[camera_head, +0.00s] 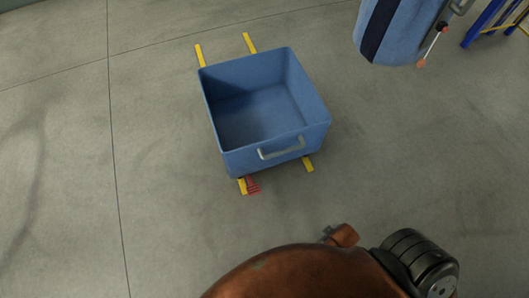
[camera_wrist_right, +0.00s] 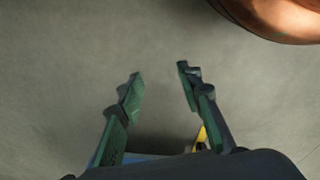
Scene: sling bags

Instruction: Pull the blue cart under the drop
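The blue cart (camera_head: 316,108) is an open, empty box standing on the floor near the middle of the head view. A pale bar handle (camera_head: 281,149) is on its near side. A blue bag (camera_head: 391,32) with a dark stripe shows at the top right, apart from the cart and cut off by the frame. My right gripper (camera_wrist_right: 161,74) is open and empty in the right wrist view, its two fingers spread over bare floor. My left gripper is in neither view.
Yellow strips (camera_head: 249,43) and a small red marking (camera_head: 253,185) lie on the floor around the cart. A red-tipped rod (camera_head: 432,47) is beside the bag. A blue and yellow frame (camera_head: 487,24) stands at the top right. Floor left of the cart is clear.

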